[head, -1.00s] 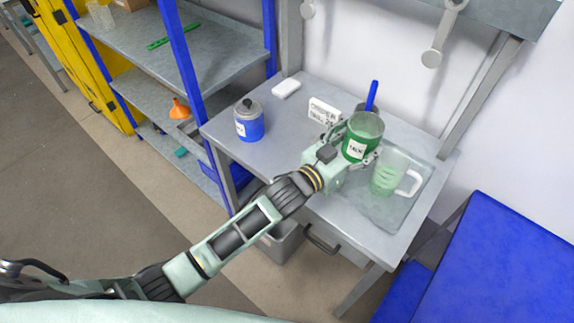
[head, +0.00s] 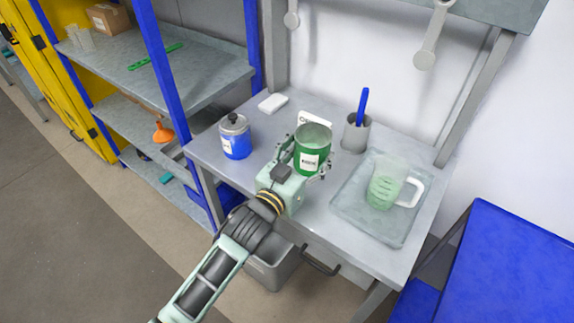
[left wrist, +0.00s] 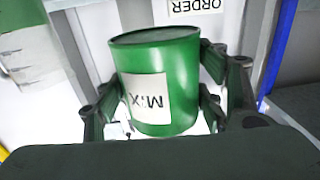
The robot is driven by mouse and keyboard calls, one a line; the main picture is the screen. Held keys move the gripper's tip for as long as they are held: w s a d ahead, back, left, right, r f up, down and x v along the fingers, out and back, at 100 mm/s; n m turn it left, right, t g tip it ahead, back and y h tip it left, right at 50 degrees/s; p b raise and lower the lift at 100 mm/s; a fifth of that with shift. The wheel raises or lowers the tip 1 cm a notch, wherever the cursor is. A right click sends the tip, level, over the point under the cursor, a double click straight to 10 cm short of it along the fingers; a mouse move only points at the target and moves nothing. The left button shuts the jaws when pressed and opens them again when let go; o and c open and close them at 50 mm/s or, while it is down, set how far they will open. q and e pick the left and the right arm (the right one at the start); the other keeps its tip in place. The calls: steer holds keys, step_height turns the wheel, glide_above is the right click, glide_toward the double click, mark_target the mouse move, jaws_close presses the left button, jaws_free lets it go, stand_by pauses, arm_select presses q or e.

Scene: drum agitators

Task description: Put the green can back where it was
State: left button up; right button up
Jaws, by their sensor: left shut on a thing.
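The green can (head: 312,145) has a white label and an open-looking top. My left gripper (head: 308,163) is shut on it, with fingers on both sides, over the middle of the bench. In the left wrist view the can (left wrist: 165,75) stands between the fingers, and its label reads MIX upside down. I cannot tell whether its base touches the bench top. A white order card (head: 314,117) stands behind it, partly hidden. My right gripper is not in view.
A blue can (head: 236,141) with a grey lid stands left. A tray (head: 352,211) at right holds a measuring jug (head: 384,186) with green liquid. A grey cup (head: 355,136) with a blue-handled tool stands behind. The front bench between is clear.

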arm_select(q)
steer(key=a+f, duration=0.1)
steer(key=w+a, duration=0.1)
steer(key=w+a+f, duration=0.1)
steer(key=a, duration=0.1)
steer(key=shift+w+a+f+p, duration=0.1)
steer(key=shift+f+p, duration=0.25)
steer(key=shift+w+a+f, duration=0.15)
steer(key=shift+a+f, duration=0.15)
steer(key=shift+f, duration=0.05)
step_height(320, 180, down, 3)
steer(key=shift+f+p, duration=0.1)
steer(key=shift+p, duration=0.2)
steer(key=shift+f, duration=0.3)
steer(key=shift+f, duration=0.15)
steer(key=o, duration=1.5)
steer(key=shift+o, duration=0.4)
